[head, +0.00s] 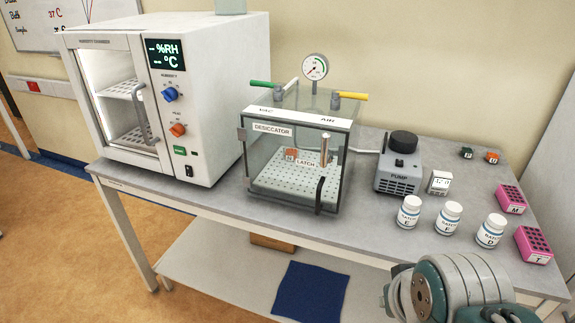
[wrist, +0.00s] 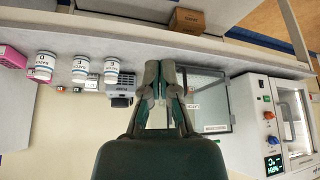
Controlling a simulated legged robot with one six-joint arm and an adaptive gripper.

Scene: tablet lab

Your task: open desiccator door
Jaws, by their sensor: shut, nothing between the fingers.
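The desiccator (head: 300,150) is a clear box with a grey frame on the table, labelled "DESICCATOR", "VAC" and "AIR" in the head view. Its front door (head: 285,185) looks shut. A dark upright handle (head: 320,195) is at the door's right edge, below a metal latch (head: 324,150). A green lever (head: 258,84) and a yellow lever (head: 350,96) sit on top. In the wrist view the desiccator (wrist: 215,105) is just right of my gripper (wrist: 166,66), which is shut and empty. The fingers cover part of its left side. The head view does not show my gripper.
A white humidity chamber (head: 215,80) stands left of the desiccator. A pump (head: 399,165) stands to its right, then several white bottles (head: 447,219) and pink racks (head: 511,199). A pressure gauge (head: 315,67) rises behind it. The table front (head: 270,205) before the desiccator is clear.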

